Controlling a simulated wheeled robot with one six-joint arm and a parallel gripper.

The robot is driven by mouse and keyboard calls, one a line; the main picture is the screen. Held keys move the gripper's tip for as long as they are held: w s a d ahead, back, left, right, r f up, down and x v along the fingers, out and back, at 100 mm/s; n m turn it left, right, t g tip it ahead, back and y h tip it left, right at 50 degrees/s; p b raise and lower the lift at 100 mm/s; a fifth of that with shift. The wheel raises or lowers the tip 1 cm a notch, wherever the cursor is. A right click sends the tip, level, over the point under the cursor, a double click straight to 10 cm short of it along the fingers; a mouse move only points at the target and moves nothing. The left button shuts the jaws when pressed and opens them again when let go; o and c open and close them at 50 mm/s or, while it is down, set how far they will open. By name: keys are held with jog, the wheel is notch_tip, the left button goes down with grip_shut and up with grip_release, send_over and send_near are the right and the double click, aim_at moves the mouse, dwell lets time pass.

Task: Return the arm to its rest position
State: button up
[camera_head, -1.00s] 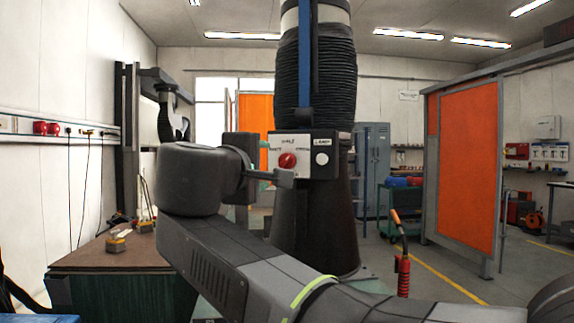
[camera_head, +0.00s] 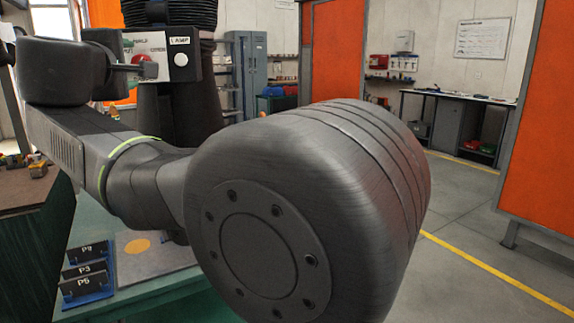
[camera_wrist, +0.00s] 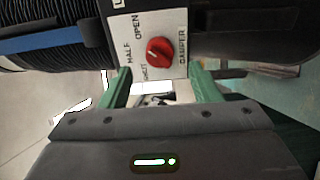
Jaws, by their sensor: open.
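My arm (camera_head: 320,190) fills the middle of the head view, its large grey joint close to the camera. My gripper (camera_wrist: 161,88) shows in the wrist view as two green fingers standing apart, with nothing held between them. Just past the fingertips is a white control panel (camera_wrist: 141,22) with a red damper knob (camera_wrist: 160,51), marked open, half and shut. I cannot tell the exact gap between fingers and panel. In the head view the panel's lamp side (camera_head: 181,55) shows, while my arm partly covers its front.
A black ribbed duct (camera_head: 165,13) rises behind the panel. A green table (camera_head: 150,296) with label stands (camera_head: 88,270) lies below my arm at left. Orange screens (camera_head: 545,120) stand at right. Open grey floor (camera_head: 465,215) lies in front of a workbench (camera_head: 460,97).

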aim_at(136, 64)
jog(key=w, duration=0.5)
jog(key=shift+a, duration=0.3)
jog(key=shift+s, duration=0.1)
